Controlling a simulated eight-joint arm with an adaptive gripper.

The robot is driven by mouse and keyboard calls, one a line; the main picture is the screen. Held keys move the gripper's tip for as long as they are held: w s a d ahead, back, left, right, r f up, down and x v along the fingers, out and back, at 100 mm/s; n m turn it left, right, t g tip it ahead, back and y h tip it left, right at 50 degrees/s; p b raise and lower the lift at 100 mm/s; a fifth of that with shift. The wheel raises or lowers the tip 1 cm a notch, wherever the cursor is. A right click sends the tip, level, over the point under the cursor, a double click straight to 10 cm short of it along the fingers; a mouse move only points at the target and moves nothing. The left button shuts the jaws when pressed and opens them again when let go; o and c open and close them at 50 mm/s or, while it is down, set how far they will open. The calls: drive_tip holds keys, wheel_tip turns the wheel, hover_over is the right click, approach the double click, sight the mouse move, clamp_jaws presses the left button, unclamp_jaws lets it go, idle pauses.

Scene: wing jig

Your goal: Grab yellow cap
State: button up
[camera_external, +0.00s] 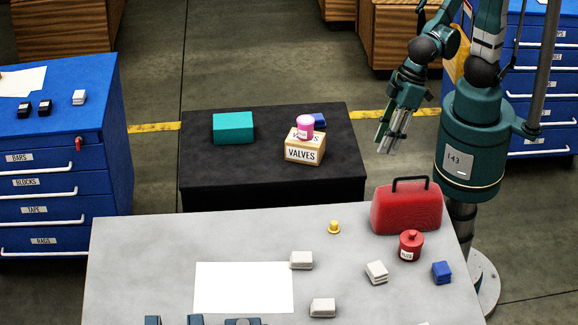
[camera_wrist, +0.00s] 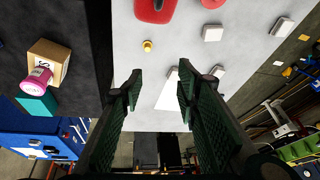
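The yellow cap (camera_external: 334,227) is small, with a wider brim at its base. It stands on the light grey table (camera_external: 150,260) near its far edge, left of the red toolbox. In the wrist view the yellow cap (camera_wrist: 147,46) is on the grey surface, beyond my fingertips and not between them. My gripper (camera_external: 391,143) hangs above and to the right of the black table, apart from the cap. In the wrist view my gripper (camera_wrist: 160,88) has its two green fingers spread apart, with nothing held between them.
A red toolbox (camera_external: 407,208) with a black handle and a red canister (camera_external: 411,246) stand right of the cap. Pale blocks (camera_external: 301,260) and a blue block (camera_external: 442,272) lie nearby. The black table (camera_external: 270,180) holds a teal box (camera_external: 233,128) and a VALVES box (camera_external: 305,150).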

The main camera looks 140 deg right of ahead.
drive_tip(key=w+d+f+m+g+b, duration=0.2)
drive_tip(key=w+d+f+m, duration=0.15)
drive_tip(key=w+f, duration=0.45)
drive_tip(key=m+h+b, duration=0.1)
drive_tip(key=m+b, duration=0.1)
drive_tip(key=m, duration=0.1)
approach(334, 222)
drive_tip(key=shift+w+f+g, duration=0.5)
drive_tip(key=shift+f, duration=0.2)
drive_tip(key=shift+b+x, duration=0.3)
drive_tip(key=shift+x, duration=1)
drive_tip(key=shift+d, duration=0.1)
drive_tip(key=shift+b+x, duration=0.35)
drive_tip(key=shift+x, duration=2.25)
drive_tip(key=c, duration=0.8)
